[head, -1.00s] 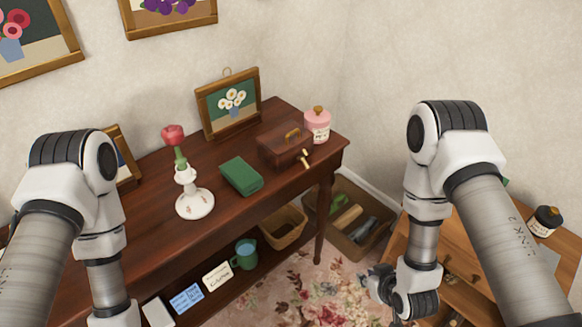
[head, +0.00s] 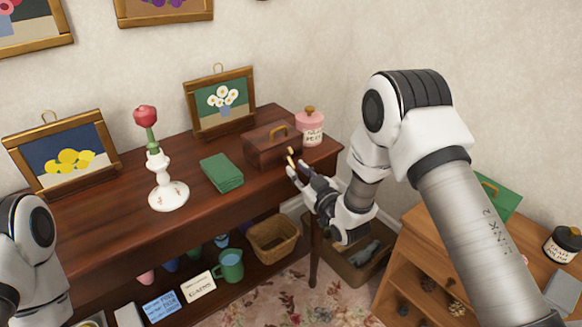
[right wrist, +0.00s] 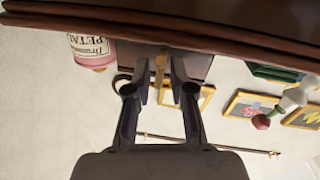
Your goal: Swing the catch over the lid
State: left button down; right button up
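A dark wooden box (head: 270,152) with a brass handle on its lid stands near the right end of the dark table. Its brass catch (head: 291,157) is at the front of the box, sticking outward. My right gripper (head: 297,171) is at the catch, in front of the box. In the right wrist view, which is upside down, the catch (right wrist: 160,66) shows between the two separated fingertips of the right gripper (right wrist: 162,80), with a gap visible. The fingers partly hide the box (right wrist: 195,63). My left arm shows only at the left edge; its gripper is out of view.
A pink jar (head: 310,127) stands right behind the box. A green folded cloth (head: 222,172) lies left of it. A white candlestick with a rose (head: 168,194) and framed pictures stand farther left. A wicker basket (head: 273,238) is on the lower shelf.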

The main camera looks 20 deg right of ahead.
aim_at(291, 153)
jog(key=x, duration=0.3)
jog(key=shift+w+a+f, duration=0.1)
jog(key=shift+w, duration=0.2)
grip_shut()
jog(key=shift+s+r+g+p, duration=0.1)
jog(key=shift+r+g+p, duration=0.35)
jog(key=shift+p, duration=0.6)
notch_tip(291, 153, up, 2)
jog(key=g+h+p, duration=0.1)
jog(key=g+p, duration=0.1)
jog(key=p, duration=0.2)
jog(key=g+p, duration=0.3)
jog(key=p, duration=0.1)
jog(key=shift+r+n+h+p, duration=0.25)
jog(key=shift+n+h+p, duration=0.05)
jog(key=shift+h+p, duration=0.1)
jog(key=shift+g+p, duration=0.85)
jog(key=shift+g, duration=0.1)
